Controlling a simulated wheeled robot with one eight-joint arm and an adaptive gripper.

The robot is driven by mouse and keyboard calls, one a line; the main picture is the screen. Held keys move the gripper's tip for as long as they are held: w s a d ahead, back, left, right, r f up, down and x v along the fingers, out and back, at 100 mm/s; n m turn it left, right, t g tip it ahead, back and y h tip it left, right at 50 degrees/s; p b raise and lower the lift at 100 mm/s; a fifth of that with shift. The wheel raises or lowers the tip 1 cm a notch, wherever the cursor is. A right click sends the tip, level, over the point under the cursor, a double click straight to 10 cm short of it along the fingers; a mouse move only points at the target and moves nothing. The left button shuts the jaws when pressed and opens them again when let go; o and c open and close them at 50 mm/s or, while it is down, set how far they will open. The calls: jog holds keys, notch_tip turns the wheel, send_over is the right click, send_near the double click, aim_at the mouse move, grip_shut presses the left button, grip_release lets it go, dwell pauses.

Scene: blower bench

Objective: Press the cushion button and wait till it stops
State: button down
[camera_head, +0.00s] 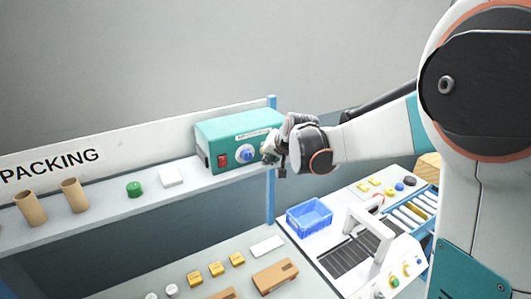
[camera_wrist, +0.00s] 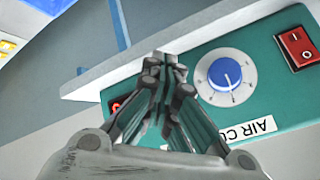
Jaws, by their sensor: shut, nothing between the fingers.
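The teal box (camera_head: 238,131) with a partly hidden label reading "AIR CU…" stands on the right end of the upper shelf. Its front has a red rocker switch (camera_head: 223,160) and a blue dial with a white ring (camera_head: 247,155); in the wrist view the switch (camera_wrist: 299,46) and dial (camera_wrist: 224,75) lie right of my fingers. My gripper (camera_wrist: 164,66) is shut and empty, in front of the panel beside the dial. In the head view it is at the box's right end (camera_head: 268,150). A small red-orange part (camera_wrist: 120,102) shows partly behind my fingers. Fingertip contact cannot be told.
On the shelf (camera_head: 105,218) are cardboard tubes (camera_head: 74,195), a green round piece (camera_head: 134,189) and a white block (camera_head: 171,177). A blue post (camera_head: 271,190) is below my gripper. A blue bin (camera_head: 309,217) and a white machine (camera_head: 372,255) stand lower right.

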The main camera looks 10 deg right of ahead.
jog(key=shift+s+d, duration=0.2)
jog(key=shift+s, duration=0.35)
jog(key=s, duration=0.1)
jog(key=s+d, duration=0.1)
jog(key=s, duration=0.2)
jog(key=shift+s+d, duration=0.25)
jog(key=shift+s, duration=0.1)
dwell(0.5)
jog(key=s+f+n+h+b, duration=0.1)
jog(key=s+f+n+b, duration=0.1)
jog(key=s+f+b, duration=1.1)
jog(key=s+f+n+g+b, duration=0.1)
jog(key=s+f+n+b, duration=0.2)
jog(key=s+f+b, duration=1)
jog(key=s+b, duration=0.2)
jog(key=s, duration=0.3)
jog(key=shift+s+f+g+h, duration=0.2)
jog(key=shift+f+g+h, duration=0.1)
jog(key=shift+f+h, duration=0.1)
jog(key=shift+d, duration=0.1)
dwell(1.5)
